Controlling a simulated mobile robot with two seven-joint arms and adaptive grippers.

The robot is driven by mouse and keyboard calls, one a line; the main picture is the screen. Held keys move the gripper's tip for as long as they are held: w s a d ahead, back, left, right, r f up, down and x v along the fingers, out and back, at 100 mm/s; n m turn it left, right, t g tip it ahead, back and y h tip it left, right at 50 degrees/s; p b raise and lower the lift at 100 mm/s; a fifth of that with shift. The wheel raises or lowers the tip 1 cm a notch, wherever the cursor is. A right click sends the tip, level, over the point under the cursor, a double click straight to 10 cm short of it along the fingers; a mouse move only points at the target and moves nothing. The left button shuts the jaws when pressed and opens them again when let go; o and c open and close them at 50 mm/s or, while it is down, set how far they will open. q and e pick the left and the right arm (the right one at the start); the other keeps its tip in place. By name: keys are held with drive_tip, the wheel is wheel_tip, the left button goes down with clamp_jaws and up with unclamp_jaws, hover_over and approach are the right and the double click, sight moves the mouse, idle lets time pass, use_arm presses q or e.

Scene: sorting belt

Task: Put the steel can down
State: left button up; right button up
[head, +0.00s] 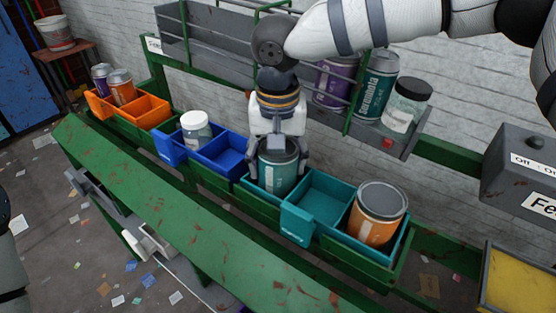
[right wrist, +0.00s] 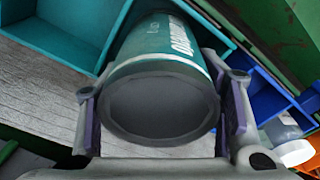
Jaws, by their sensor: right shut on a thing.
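The steel can (head: 278,172) has a teal label and a grey end. My right gripper (head: 277,168) is shut around its sides and holds it upright at the left compartment of the teal bin (head: 297,226). Its lower part seems to be within that compartment; whether it touches the floor is hidden. In the right wrist view the can's grey end (right wrist: 160,106) faces the camera between the two fingers (right wrist: 160,115). The teal bin's middle compartment is empty. An orange-labelled can (head: 377,213) stands in its right compartment. My left gripper is out of view.
A blue bin (head: 170,150) holds a white-lidded jar (head: 196,130); its right compartment is empty. An orange bin (head: 146,111) with cans stands farther left. The rack (head: 400,143) behind holds cans and a jar. A green belt frame (head: 170,205) runs in front.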

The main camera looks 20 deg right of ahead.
drive_tip(key=shift+s+f, duration=0.3)
drive_tip(key=shift+f, duration=0.6)
drive_tip(key=o, duration=1.1)
drive_tip(key=shift+o, duration=1.1)
drive_tip(key=shift+w+f, duration=0.15)
drive_tip(key=shift+w+r, duration=0.1)
drive_tip(key=shift+r, duration=0.3)
drive_tip(key=shift+r, duration=0.25)
drive_tip(key=r, duration=0.8)
drive_tip(key=s+r, duration=0.1)
drive_tip(key=r, duration=0.3)
drive_tip(key=shift+a+r, duration=0.15)
drive_tip(key=shift+r, duration=0.25)
